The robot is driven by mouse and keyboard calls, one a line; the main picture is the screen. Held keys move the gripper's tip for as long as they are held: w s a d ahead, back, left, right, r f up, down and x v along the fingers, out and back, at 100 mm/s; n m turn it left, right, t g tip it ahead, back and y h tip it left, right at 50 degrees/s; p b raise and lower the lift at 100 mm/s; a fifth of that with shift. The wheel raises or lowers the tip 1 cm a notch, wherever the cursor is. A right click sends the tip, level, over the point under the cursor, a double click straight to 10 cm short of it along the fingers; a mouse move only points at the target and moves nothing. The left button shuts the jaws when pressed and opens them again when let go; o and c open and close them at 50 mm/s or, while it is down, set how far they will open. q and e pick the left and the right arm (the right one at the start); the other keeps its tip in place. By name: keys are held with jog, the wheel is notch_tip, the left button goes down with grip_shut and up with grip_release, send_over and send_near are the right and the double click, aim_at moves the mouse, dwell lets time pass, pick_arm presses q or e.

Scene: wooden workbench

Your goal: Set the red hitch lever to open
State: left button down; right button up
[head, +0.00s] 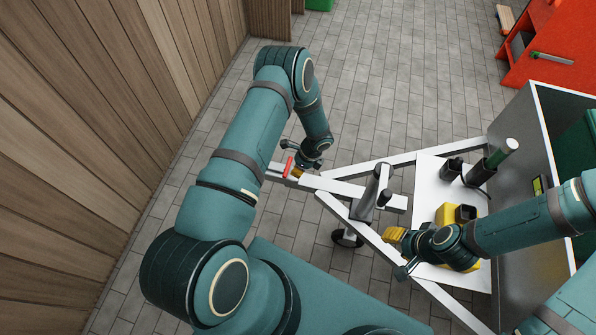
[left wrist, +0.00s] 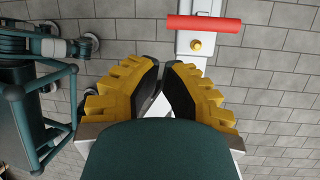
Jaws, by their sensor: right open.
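The red hitch lever (head: 288,167) sits at the front end of the white trailer drawbar (head: 325,183). In the left wrist view the lever (left wrist: 203,23) is a red bar lying across the white coupling, with a brass-coloured knob (left wrist: 196,45) just below it. My left gripper (head: 298,174) is beside the lever at the coupling. In its wrist view its yellow fingers (left wrist: 164,68) nearly meet at the tips, empty, below the knob and apart from the lever. My right gripper (head: 395,238) is open over the right side of the trailer frame, far from the lever.
The jockey wheel (head: 346,238) and its upright post (head: 374,190) stand by the drawbar. A yellow block (head: 447,213) and dark holders (head: 478,174) are on the white plate before the grey trailer box (head: 545,130). A wooden wall (head: 90,130) is at left.

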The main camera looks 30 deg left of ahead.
pick_arm(q)
jog(key=b+x, duration=0.2)
jog(key=x, duration=0.7)
jog(key=shift+s+f, duration=0.15)
jog(key=shift+f, duration=0.1)
pick_arm(e)
notch_tip(320, 180, down, 2)
jog(key=shift+w+f, duration=0.1)
jog(key=shift+w, duration=0.05)
pick_arm(q)
jog(key=shift+r, duration=0.1)
jog(key=shift+s+r+h+p, duration=0.1)
jog(key=shift+r+h+p, duration=0.2)
jog(key=shift+h+p, duration=0.15)
jog(key=shift+h, duration=0.25)
jog(key=shift+r, duration=0.2)
pick_arm(e)
jog(key=shift+w+r, duration=0.6)
jog(key=shift+r, duration=0.05)
